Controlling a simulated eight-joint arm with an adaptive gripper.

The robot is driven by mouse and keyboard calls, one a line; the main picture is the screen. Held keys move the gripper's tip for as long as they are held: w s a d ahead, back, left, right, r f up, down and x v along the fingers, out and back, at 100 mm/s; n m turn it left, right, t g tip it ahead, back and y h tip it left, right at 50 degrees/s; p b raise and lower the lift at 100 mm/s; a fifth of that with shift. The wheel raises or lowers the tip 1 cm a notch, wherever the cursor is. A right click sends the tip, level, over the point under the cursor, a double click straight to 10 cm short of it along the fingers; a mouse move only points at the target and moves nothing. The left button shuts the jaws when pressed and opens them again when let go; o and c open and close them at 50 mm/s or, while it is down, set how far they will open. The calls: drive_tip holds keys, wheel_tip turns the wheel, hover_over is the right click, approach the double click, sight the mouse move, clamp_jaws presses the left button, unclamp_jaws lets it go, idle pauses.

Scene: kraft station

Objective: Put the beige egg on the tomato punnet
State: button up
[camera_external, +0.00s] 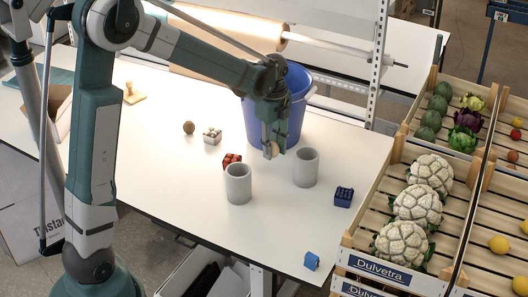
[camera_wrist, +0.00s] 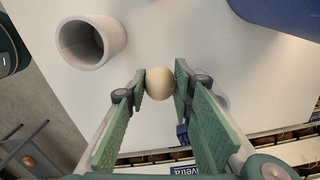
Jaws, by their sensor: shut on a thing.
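The beige egg (camera_wrist: 160,83) sits between the two fingertips of my gripper (camera_wrist: 161,84) in the wrist view. My gripper is shut on it. In the external view the egg (camera_external: 270,150) shows at the tips of my gripper (camera_external: 274,149), seemingly above the table, in front of the blue bucket. The tomato punnet (camera_external: 232,160), a small box with red tops, stands on the table left of my gripper, behind a grey cup that covers part of its front. I cannot make out the punnet in the wrist view.
Grey cups stand at left (camera_external: 238,185) and right (camera_external: 306,168) below my gripper. The blue bucket (camera_external: 292,112) is behind. A pale punnet (camera_external: 212,137), a brown ball (camera_external: 189,128), a dark blue punnet (camera_external: 343,197) and a blue item (camera_external: 311,261) lie around. Crates (camera_external: 343,256) flank the right edge.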

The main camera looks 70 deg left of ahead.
drive_tip(key=s+a+r+n+p, duration=0.1)
drive_tip(key=s+a+r+n, duration=0.1)
drive_tip(key=s+a, duration=0.9)
drive_tip(key=shift+a+n, duration=0.3)
drive_tip(key=shift+a, duration=0.75)
drive_tip(key=shift+f, duration=0.15)
hover_over(232, 158)
drive_tip(key=shift+a+f, duration=0.15)
drive_tip(key=shift+f, duration=2.7)
drive_tip(key=shift+f, duration=0.1)
drive_tip(key=shift+f, duration=1.95)
drive_tip(key=shift+f, duration=0.15)
drive_tip(key=o, duration=0.7)
